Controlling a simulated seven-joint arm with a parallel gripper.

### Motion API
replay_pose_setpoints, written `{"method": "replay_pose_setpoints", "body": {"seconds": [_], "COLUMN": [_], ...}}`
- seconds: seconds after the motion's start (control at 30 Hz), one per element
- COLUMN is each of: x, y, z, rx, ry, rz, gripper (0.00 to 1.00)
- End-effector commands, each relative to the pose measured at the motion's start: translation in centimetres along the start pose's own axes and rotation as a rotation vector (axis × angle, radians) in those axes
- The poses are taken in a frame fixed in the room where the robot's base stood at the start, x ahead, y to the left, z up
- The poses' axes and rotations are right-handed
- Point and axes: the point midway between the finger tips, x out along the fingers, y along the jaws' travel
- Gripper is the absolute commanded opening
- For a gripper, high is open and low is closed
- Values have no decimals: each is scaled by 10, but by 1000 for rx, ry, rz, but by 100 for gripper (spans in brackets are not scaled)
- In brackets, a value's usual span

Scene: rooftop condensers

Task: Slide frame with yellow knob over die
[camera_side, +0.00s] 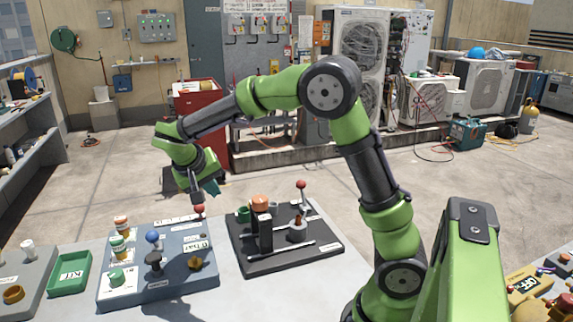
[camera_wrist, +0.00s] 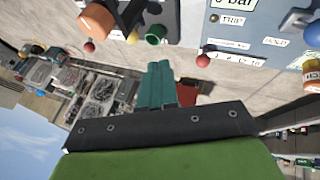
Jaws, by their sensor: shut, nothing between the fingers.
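My gripper (camera_side: 213,188) is shut and empty, in the air above the back right of a blue-grey panel (camera_side: 150,283). Its teal fingers lie together in the wrist view (camera_wrist: 158,72). A yellow knob (camera_side: 195,263) sits near the front right of that panel, well below and in front of my gripper. A red ball knob (camera_side: 199,209) at the panel's back edge is close below the fingers in the side view.
The blue-grey panel also holds a blue ball (camera_side: 152,237) and a black knob (camera_side: 154,260). A green tray (camera_side: 69,274) lies left.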

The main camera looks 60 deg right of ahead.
Motion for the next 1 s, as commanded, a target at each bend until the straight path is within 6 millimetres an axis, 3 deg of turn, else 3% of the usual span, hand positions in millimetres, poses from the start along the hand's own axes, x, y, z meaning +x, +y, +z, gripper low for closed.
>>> {"method": "replay_pose_setpoints", "body": {"seconds": [0.17,0.53,0.73,1.0], "x": [23,101,116,121], "y": [1,1,24,33], "z": [1,1,3,4], "rx": [-1,-1,2,-1], "ry": [-5,-5,-3,-1], "rz": [5,3,1,0], "gripper": [0,0,0,0]}}
